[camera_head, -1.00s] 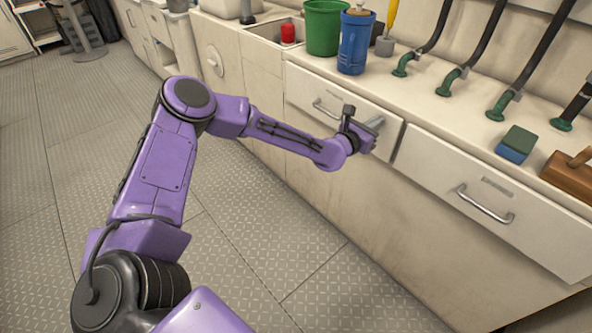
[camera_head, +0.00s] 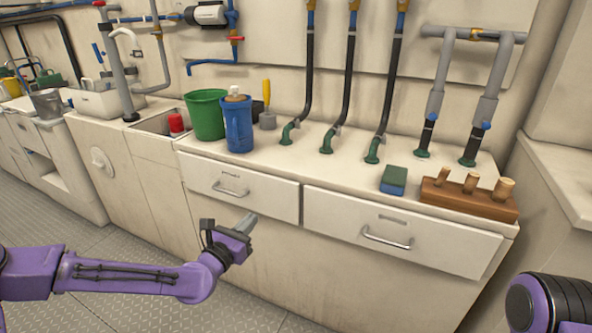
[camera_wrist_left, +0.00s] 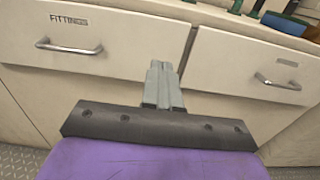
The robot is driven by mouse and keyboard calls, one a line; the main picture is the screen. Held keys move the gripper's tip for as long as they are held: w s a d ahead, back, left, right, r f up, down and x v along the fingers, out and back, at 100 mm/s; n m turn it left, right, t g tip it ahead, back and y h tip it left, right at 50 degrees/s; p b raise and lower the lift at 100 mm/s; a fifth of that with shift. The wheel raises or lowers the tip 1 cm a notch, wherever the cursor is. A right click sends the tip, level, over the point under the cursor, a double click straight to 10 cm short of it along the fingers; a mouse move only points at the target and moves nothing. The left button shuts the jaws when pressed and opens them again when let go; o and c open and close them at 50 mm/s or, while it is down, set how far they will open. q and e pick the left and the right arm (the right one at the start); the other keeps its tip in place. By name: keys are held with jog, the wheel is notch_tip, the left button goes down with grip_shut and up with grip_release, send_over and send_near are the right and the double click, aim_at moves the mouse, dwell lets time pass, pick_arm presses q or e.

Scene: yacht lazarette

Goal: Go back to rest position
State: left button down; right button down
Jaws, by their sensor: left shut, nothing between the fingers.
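My left gripper (camera_head: 246,222) is at the end of the purple arm that comes in from the left in the head view. It is shut and empty, in front of the counter drawers, near the gap between the two. It also shows in the left wrist view (camera_wrist_left: 162,84), its grey fingers together and pointing at the cabinet front. Part of a purple and black link of my right arm shows at the lower right of the head view. My right gripper is out of view.
The left drawer (camera_head: 272,199) and right drawer (camera_head: 345,215) are closed. A green bucket (camera_head: 206,117), blue canister (camera_head: 239,127), green-and-blue sponge (camera_head: 394,178) and wooden block with plugs (camera_head: 450,196) stand on the counter. Patterned floor (camera_head: 130,233) is clear at left.

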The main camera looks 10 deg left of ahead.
pick_arm(q)
jog(key=s+d+f+m+g+y, duration=0.15)
jog(key=s+f+m+g, duration=0.25)
jog(key=s+f+m, duration=0.5)
jog(key=s+d+f+m+g+y, duration=0.1)
jog(key=s+d+f+m+g, duration=0.1)
jog(key=s+f+m+g, duration=0.65)
jog(key=s+a+f+m+t+y, duration=0.1)
jog(key=s+a+f+m+y, duration=0.1)
jog(key=s+f+m, duration=0.5)
jog(key=s+a+f+m+g+y, duration=0.1)
jog(key=s+a+f, duration=0.25)
jog(key=s, duration=0.25)
jog(key=s+a+f+m+g+y, duration=0.1)
jog(key=s+a+f+g+y, duration=0.1)
jog(key=s+a, duration=0.3)
notch_tip(320, 180, up, 18)
jog(key=s+d+p, duration=0.1)
jog(key=p, duration=1.6)
jog(key=shift+d+f, duration=0.2)
jog(key=shift+d, duration=0.1)
jog(key=shift+s, duration=0.1)
